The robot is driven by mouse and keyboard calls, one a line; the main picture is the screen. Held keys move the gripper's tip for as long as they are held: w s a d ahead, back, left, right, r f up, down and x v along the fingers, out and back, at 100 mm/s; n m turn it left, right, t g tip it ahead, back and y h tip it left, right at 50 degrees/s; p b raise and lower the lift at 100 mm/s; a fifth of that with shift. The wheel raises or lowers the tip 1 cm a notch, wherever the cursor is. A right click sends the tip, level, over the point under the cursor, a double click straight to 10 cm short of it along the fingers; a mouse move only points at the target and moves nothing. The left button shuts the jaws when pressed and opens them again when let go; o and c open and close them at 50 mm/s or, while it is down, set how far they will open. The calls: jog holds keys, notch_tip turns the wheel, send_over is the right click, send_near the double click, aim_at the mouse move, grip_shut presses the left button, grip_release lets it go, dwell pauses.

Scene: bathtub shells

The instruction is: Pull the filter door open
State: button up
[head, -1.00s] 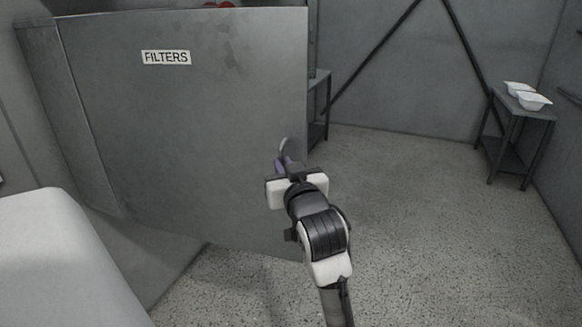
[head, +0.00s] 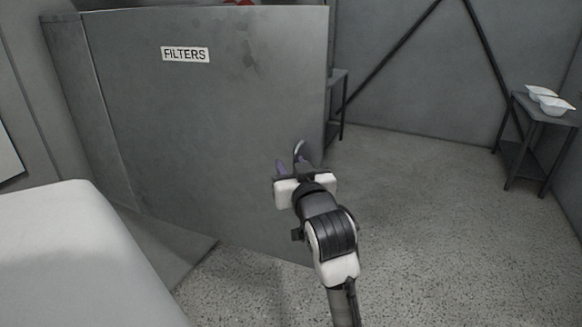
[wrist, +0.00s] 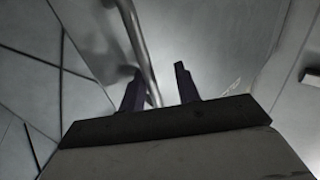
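The filter door (head: 200,130) is a wide grey panel with a white "FILTERS" label (head: 185,55), left of centre in the head view. Its curved metal handle (head: 299,147) is near the door's right edge. In the wrist view the handle (wrist: 138,40) is a slanting bar, running down from the top. My gripper (head: 291,165) is at the handle, its two dark fingers apart. In the wrist view the gripper (wrist: 158,75) is open and the bar passes between the fingers, close to the left one. I cannot tell whether they touch.
A white rounded surface (head: 80,250) fills the lower left. A grey table (head: 540,125) with white shells (head: 550,100) stands at the right by the wall. Another table (head: 337,105) is partly hidden behind the door. The speckled floor (head: 420,220) at right is clear.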

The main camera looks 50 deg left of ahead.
jog(key=b+v, duration=1.2)
jog(key=v, duration=0.1)
jog(key=shift+s+d+b, duration=0.2)
jog(key=shift+d+b, duration=0.1)
jog(key=shift+d, duration=0.05)
jog(key=shift+a, duration=0.1)
dwell(0.3)
